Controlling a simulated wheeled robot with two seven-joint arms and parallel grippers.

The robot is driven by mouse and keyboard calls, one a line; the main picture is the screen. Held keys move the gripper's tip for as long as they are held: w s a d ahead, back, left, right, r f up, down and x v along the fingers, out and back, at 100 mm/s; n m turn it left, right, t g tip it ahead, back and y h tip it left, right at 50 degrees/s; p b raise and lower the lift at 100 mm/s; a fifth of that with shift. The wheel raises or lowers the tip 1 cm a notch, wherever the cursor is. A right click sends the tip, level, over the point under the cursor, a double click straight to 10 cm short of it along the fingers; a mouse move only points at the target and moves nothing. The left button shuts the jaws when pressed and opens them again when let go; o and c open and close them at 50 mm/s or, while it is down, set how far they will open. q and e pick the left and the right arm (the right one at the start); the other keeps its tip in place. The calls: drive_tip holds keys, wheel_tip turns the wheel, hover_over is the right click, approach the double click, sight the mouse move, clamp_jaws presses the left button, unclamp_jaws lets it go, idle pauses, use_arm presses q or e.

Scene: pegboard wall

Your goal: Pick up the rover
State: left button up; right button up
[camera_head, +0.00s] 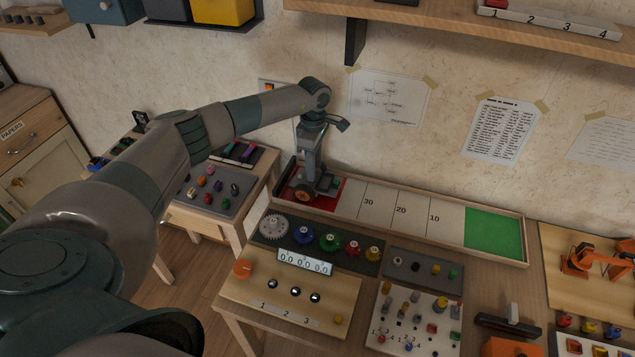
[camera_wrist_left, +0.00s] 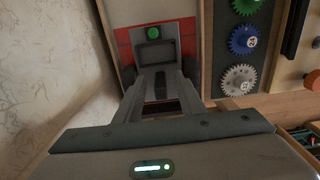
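The rover (camera_head: 318,184) is a small grey vehicle with an orange-hubbed wheel and a green part. It stands on the red zone at the left end of a long track. My left gripper (camera_head: 310,165) points down at the rover from directly above, its fingertips at the rover's upper part. In the left wrist view, the rover (camera_wrist_left: 155,50) shows a dark screen and a green round button just beyond the fingers (camera_wrist_left: 160,88). The fingers are close together with a dark strip between them. Whether they clasp part of the rover is unclear. My right gripper is out of view.
The track (camera_head: 450,247) has number marks and a green zone (camera_head: 494,233) at its right end. A low rim surrounds it and the wall is close behind. A gear panel (camera_head: 340,258) and counter stand in front. A shelf (camera_head: 480,25) hangs above.

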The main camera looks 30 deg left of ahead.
use_arm(q)
clamp_jaws()
idle(1.4)
